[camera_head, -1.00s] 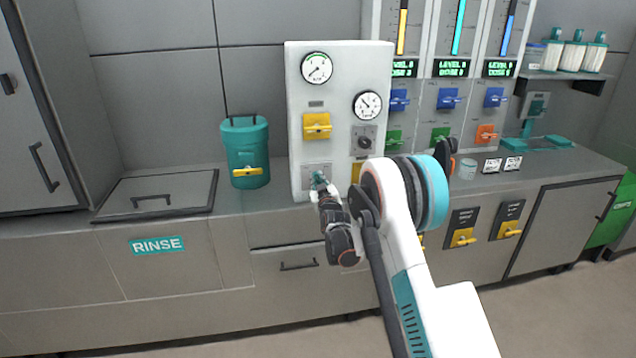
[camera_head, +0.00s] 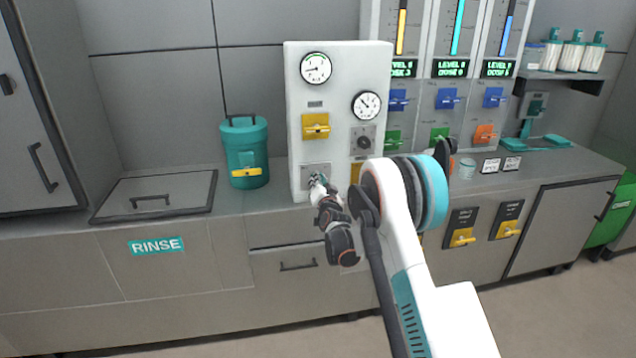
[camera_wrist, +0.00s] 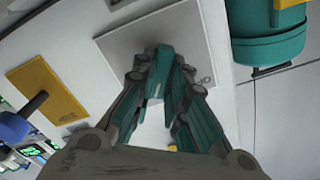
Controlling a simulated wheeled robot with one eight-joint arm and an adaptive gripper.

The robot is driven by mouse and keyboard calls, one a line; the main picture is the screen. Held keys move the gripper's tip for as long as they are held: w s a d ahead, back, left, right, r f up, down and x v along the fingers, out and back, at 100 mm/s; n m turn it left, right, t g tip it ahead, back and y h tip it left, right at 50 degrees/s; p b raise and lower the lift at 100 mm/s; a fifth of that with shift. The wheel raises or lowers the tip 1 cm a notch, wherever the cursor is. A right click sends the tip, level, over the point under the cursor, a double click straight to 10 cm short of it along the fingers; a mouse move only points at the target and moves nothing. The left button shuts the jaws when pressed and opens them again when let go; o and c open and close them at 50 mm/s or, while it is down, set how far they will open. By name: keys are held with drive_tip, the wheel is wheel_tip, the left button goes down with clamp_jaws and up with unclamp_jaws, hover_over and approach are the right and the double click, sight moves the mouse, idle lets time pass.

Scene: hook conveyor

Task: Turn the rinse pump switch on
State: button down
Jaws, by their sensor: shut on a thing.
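The white pump panel (camera_head: 340,120) stands on the counter in the head view. A grey switch plate (camera_head: 308,171) sits at its lower left; it also fills the middle of the wrist view (camera_wrist: 190,35). My gripper (camera_head: 318,181) is at this plate. In the wrist view its teal fingers (camera_wrist: 160,85) are closed together on the switch knob at the plate's middle. The fingers hide most of the knob, so I cannot read its angle. The upper gauge (camera_head: 316,68) on the panel has its needle pointing left.
A yellow plate with a dark stem (camera_wrist: 48,92) is beside the switch plate. A teal canister (camera_head: 245,150) stands left of the panel. A second gauge (camera_head: 367,105) and a yellow switch (camera_head: 316,126) are above my gripper. The counter's hatch (camera_head: 155,195) is clear.

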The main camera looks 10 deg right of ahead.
drive_tip(key=shift+f+m, duration=0.1)
drive_tip(key=shift+m, duration=0.9)
drive_tip(key=c, duration=1.6)
unclamp_jaws()
drive_tip(key=s, duration=1.2)
